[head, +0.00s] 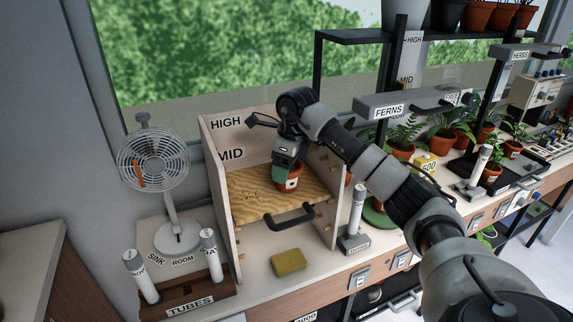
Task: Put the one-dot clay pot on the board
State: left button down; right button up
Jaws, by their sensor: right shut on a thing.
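A small terracotta clay pot (291,183) with a pale patch and a dark dot on its side is in the middle right of the head view. My right gripper (287,165) reaches down from above and is shut on the pot. The pot is upright at the right part of the wooden board (255,205); I cannot tell whether its base touches the board. The board has a dark handle at its front and sits at a middle height between pale side walls marked HIGH and MID. My left gripper is out of view.
A yellow sponge (288,262) lies below the board. A desk fan (155,165) and a TUBES rack (185,300) stand to the left. To the right are a labelled white tube on a stand (355,215), a FERNS shelf (400,104) and several potted plants.

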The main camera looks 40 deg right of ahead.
jog(key=shift+f, duration=0.2)
jog(key=o, duration=0.9)
notch_tip(320, 180, up, 12)
jog(key=s, duration=0.1)
jog(key=shift+s+d+r, duration=0.15)
jog(key=shift+s+d, duration=0.1)
jog(key=shift+d, duration=0.2)
